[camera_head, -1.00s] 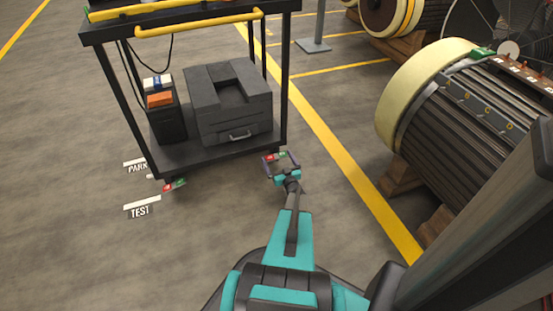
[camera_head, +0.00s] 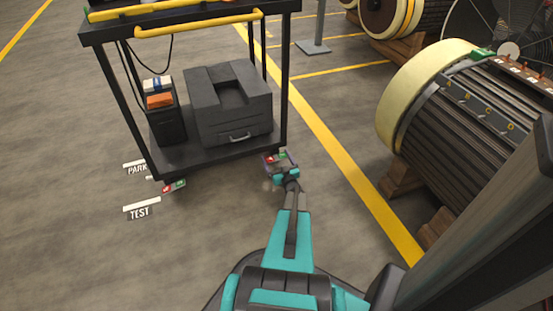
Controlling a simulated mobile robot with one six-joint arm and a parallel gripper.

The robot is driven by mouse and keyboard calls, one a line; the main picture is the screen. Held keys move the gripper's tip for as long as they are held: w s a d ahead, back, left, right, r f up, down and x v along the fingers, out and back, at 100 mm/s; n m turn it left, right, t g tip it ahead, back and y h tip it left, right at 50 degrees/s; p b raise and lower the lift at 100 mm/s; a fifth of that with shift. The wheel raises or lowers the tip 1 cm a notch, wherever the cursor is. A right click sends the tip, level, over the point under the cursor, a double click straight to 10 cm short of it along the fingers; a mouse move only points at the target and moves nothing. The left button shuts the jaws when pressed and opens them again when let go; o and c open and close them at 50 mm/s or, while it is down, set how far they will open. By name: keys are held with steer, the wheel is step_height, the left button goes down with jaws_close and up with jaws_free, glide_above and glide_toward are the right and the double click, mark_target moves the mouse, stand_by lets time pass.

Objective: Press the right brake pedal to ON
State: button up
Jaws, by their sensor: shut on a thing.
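The right brake pedal (camera_head: 270,160), with a red and a green end, sits low at the front right corner of the black cart (camera_head: 215,157). My gripper (camera_head: 279,163) is at this pedal, with its jaws shut on it. The fingers hide part of the pedal, and its exact tilt is too small to tell. The left brake pedal (camera_head: 174,186), also red and green, is at the cart's front left corner, away from my gripper.
The cart carries a grey case (camera_head: 228,105) and a dark box with an orange item (camera_head: 160,100). A large rotor (camera_head: 470,110) on wooden blocks stands to the right, beyond a yellow floor line (camera_head: 345,165). Open floor lies front left, by the TEST and PARK labels.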

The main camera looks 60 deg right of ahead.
steer(key=shift+n+b, duration=0.4)
steer(key=shift+n, duration=0.8)
steer(key=o, duration=0.8)
steer(key=shift+s+a+r+p, duration=0.1)
steer(key=shift+s+a+p, duration=0.2)
steer(key=shift+s+a, duration=0.1)
steer(key=p+v, duration=0.3)
steer(key=v, duration=0.9)
steer(key=shift+s+a, duration=0.15)
steer(key=shift+s, duration=0.15)
steer(key=shift+w+p, duration=0.1)
steer(key=shift+p, duration=0.2)
